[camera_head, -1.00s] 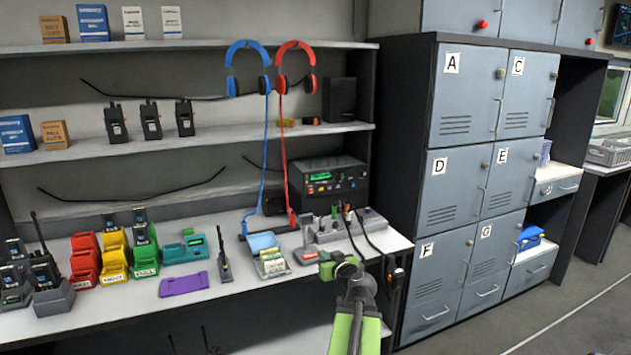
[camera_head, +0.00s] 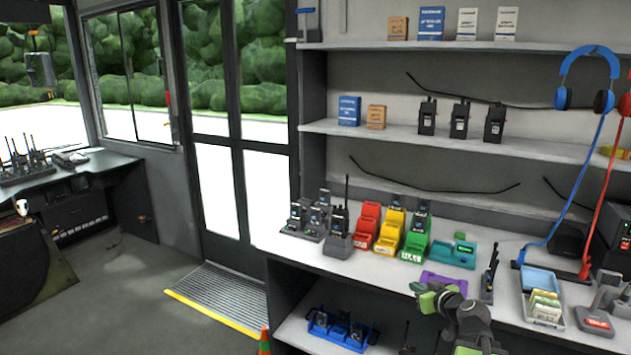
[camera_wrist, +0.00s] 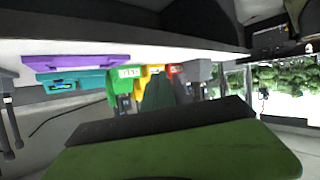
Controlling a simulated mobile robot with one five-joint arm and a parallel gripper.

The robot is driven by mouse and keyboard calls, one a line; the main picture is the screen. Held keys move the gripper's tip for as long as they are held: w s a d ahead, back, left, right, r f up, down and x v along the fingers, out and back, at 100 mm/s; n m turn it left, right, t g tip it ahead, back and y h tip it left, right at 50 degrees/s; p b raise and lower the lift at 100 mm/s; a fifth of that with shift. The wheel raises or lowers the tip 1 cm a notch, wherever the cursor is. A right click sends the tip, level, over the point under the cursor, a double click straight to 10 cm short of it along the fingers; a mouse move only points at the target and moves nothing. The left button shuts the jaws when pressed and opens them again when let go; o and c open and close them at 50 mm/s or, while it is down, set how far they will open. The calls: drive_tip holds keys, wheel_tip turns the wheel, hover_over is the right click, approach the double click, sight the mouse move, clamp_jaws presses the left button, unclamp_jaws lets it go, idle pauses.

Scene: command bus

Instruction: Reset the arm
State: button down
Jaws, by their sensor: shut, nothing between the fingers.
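My green and grey arm (camera_head: 468,318) is at the lower right of the head view, at the front edge of the workbench (camera_head: 385,275). My gripper (camera_head: 428,296) appears small at its end, beside a purple flat piece (camera_head: 443,281); I cannot tell whether they touch. In the wrist view my gripper (camera_wrist: 160,93) shows as a dark green finger above a large green body, with no object seen held. The purple piece (camera_wrist: 75,62) and the colored bins appear upside down there.
A blue rack (camera_head: 340,330) is on the lower shelf. Floor (camera_head: 130,290) by the door is clear; an orange cone (camera_head: 264,342) stands nearby.

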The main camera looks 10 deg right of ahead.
drive_tip(key=a+f+n+g+y, duration=0.2)
drive_tip(key=a+f, duration=0.1)
drive_tip(key=a, duration=0.8)
drive_tip(key=a+f+n+g+y, duration=0.1)
drive_tip(key=a+f+g, duration=0.15)
drive_tip(key=a, duration=0.75)
drive_tip(key=s+a+f+g, duration=0.5)
drive_tip(key=s+a+f, duration=0.1)
drive_tip(key=a, duration=0.4)
drive_tip(key=s+d+f+m+g+h, duration=0.35)
drive_tip(key=s+d, duration=0.25)
drive_tip(key=s, duration=0.2)
wheel_tip(320, 180, up, 15)
drive_tip(key=m+p, duration=0.1)
drive_tip(key=p, duration=1.3)
drive_tip(key=shift+s+d+m+h, duration=0.25)
drive_tip(key=shift+s+m+h, duration=0.1)
drive_tip(key=shift+s+h, duration=0.1)
drive_tip(key=shift+f, duration=0.1)
